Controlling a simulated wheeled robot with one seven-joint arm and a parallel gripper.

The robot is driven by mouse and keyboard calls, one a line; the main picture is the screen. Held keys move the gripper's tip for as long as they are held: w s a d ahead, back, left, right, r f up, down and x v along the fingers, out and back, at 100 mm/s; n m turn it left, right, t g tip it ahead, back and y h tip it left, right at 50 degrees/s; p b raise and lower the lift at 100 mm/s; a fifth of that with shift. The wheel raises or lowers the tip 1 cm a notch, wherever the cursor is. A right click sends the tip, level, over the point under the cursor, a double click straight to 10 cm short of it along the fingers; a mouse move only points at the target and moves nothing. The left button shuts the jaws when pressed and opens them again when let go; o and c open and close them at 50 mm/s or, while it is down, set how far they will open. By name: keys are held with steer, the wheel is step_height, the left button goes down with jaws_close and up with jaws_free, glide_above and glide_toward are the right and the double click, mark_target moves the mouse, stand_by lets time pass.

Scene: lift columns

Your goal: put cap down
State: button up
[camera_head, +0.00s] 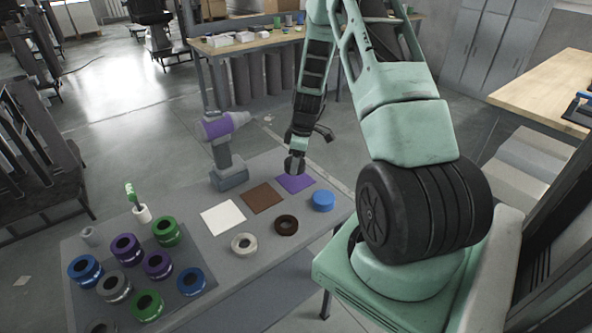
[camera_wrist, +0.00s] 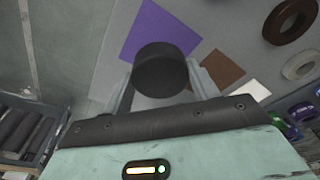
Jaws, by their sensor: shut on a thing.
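My gripper (camera_head: 296,156) is shut on a dark grey round cap (camera_wrist: 160,66), held between the two fingers in the wrist view. I cannot tell the height of the cap above the table. A blue cap (camera_head: 323,200) sits on the table, right of the purple square.
A brown square (camera_head: 263,198) and a white square (camera_head: 223,217) lie in a row with the purple one. A brown ring (camera_head: 286,225) and a pale ring (camera_head: 244,244) lie in front. A purple drill (camera_head: 226,150) stands behind. Several coloured rolls (camera_head: 126,249) fill the left.

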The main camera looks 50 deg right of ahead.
mark_target(296, 180)
steer(key=shift+f+p, duration=0.45)
steer(key=shift+f, duration=1.7)
steer(key=shift+f, duration=0.25)
steer(key=o, duration=1.1)
steer(key=shift+r, duration=0.1)
steer(key=r, duration=0.4)
steer(key=s+r+b, duration=0.1)
steer(key=r, duration=0.3)
steer(key=r+b, duration=0.1)
steer(key=r, duration=0.3)
steer(key=shift+s+d+r, duration=0.1)
steer(key=shift+s+d, duration=0.1)
steer(key=shift+d, duration=0.2)
